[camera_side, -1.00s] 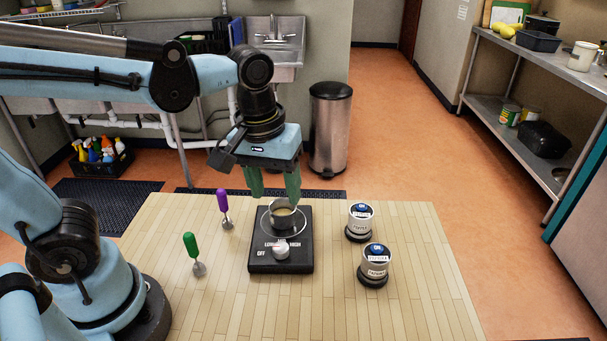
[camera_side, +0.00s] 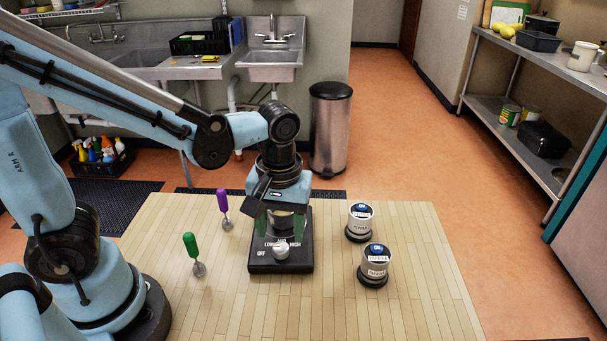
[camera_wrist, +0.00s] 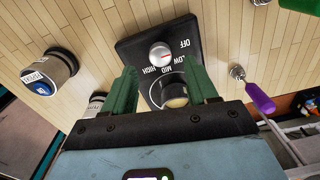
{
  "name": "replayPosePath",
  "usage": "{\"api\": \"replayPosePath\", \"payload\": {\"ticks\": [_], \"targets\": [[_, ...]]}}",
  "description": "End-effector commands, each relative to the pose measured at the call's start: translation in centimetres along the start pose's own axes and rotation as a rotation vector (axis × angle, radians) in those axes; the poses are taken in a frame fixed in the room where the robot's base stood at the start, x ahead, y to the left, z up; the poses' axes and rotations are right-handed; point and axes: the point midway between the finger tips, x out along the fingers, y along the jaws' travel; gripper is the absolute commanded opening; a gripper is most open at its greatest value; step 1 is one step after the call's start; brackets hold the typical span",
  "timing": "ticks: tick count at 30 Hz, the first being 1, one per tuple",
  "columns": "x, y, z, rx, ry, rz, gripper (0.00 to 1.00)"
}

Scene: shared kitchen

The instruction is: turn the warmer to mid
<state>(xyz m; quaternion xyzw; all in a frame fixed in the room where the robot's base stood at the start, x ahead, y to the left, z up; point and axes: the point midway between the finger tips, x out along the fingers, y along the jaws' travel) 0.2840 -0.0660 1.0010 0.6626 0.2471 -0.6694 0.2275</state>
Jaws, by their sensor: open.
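The warmer (camera_side: 262,262) is a black box on the wooden table, marked OFF, LOW, MID and HIGH; it also shows in the wrist view (camera_wrist: 205,22). Its round pale knob (camera_side: 281,251) is at the front and shows in the wrist view (camera_wrist: 160,54) with a reddish pointer line; I cannot tell its exact setting. A small pot (camera_wrist: 174,93) with pale contents sits on the warmer's round plate. My gripper (camera_side: 281,229) is open above the plate, its green fingers apart on either side of the pot in the wrist view (camera_wrist: 162,72). In the side view my gripper mostly hides the pot.
Two lidded, labelled canisters (camera_side: 360,224) (camera_side: 375,270) stand on dark bases right of the warmer. A purple-handled tool (camera_side: 222,201) and a green-handled tool (camera_side: 191,246) are to its left.

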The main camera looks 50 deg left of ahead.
Motion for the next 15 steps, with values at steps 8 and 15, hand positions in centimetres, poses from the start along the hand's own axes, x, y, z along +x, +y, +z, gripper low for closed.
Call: {"api": "replayPosePath", "payload": {"ticks": [8,15], "targets": [[2.9,0.1,-0.1,0.000,0.000,0.000,0.58],[4.0,0.0,0.0,0.000,0.000,0.001,0.58]]}}
